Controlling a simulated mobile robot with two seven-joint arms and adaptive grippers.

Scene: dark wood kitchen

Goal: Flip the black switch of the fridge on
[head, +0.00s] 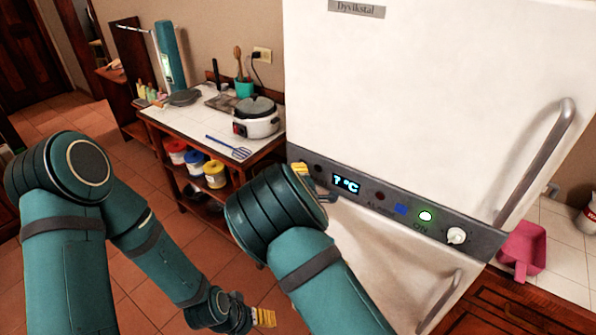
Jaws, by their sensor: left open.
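The white fridge (420,90) has a grey control panel (480,240) across its front. The panel carries a lit display (346,184) reading 7 °C, a dark red round part (379,195), a blue part (401,209), a glowing green light (425,216) and a white knob (456,235). I cannot make out a black switch for certain; my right arm covers the panel's left end. My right gripper (314,182) is at that end, mostly hidden behind its wrist. My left gripper (264,317) is low, near the bottom edge, open and apart from the fridge.
Fridge handles (540,155) stick out at right. The floor at left is open.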

